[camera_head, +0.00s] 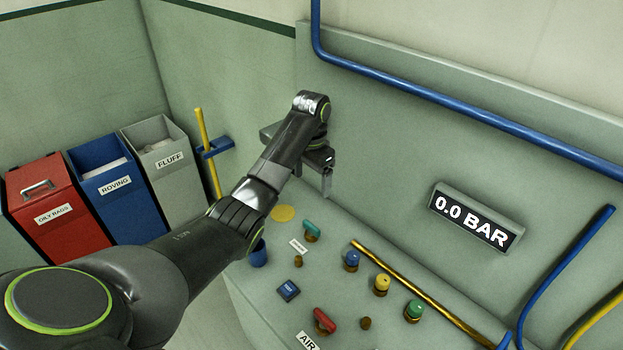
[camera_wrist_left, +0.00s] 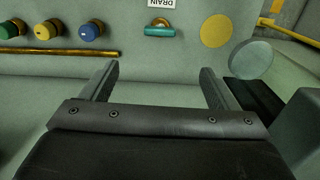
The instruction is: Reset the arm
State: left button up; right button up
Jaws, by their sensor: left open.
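My left arm reaches in from the left in the head view. Its gripper (camera_head: 326,181) hangs above the grey-green panel and is partly hidden by the wrist. In the left wrist view the gripper (camera_wrist_left: 158,80) shows its two fingers wide apart with nothing between them. The teal handle (camera_wrist_left: 165,30) under the DRAIN label lies beyond the fingertips, apart from them. The same teal handle (camera_head: 311,229) shows in the head view, below the gripper. My right gripper is not in view.
A red lever (camera_head: 324,320), several coloured knobs and a brass rod (camera_head: 420,292) occupy the panel. A display (camera_head: 475,217) reads 0.0 BAR. Blue pipes (camera_head: 450,115) run along the wall. Red (camera_head: 55,207), blue (camera_head: 110,182) and grey (camera_head: 166,162) bins stand at left.

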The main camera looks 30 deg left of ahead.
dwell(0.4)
pick_arm(q)
jog(key=shift+n+t+y, duration=0.3)
jog(key=shift+n+t, duration=0.5)
jog(key=s+f, duration=0.5)
jog(key=s, duration=0.1)
jog(key=s+f, duration=0.5)
jog(key=s, duration=0.1)
jog(key=s+f, duration=0.6)
jog(key=shift+s+d, duration=0.2)
jog(key=s+r+n+t+y, duration=0.1)
jog(key=s+r+n+t, duration=0.2)
jog(key=s, duration=1.9)
notch_tip(320, 180, down, 29)
jog(key=a+g+b, duration=0.2)
jog(key=b, duration=0.3)
jog(key=s+d+f+b, duration=0.1)
jog(key=s+f+b, duration=0.1)
jog(key=s+f, duration=0.5)
jog(key=s+d+f+g+b, duration=0.1)
jog(key=s+f+b, duration=0.1)
jog(key=s+f, duration=0.6)
notch_tip(320, 180, down, 5)
jog(key=shift+f+h, duration=0.15)
jog(key=shift+h, duration=0.15)
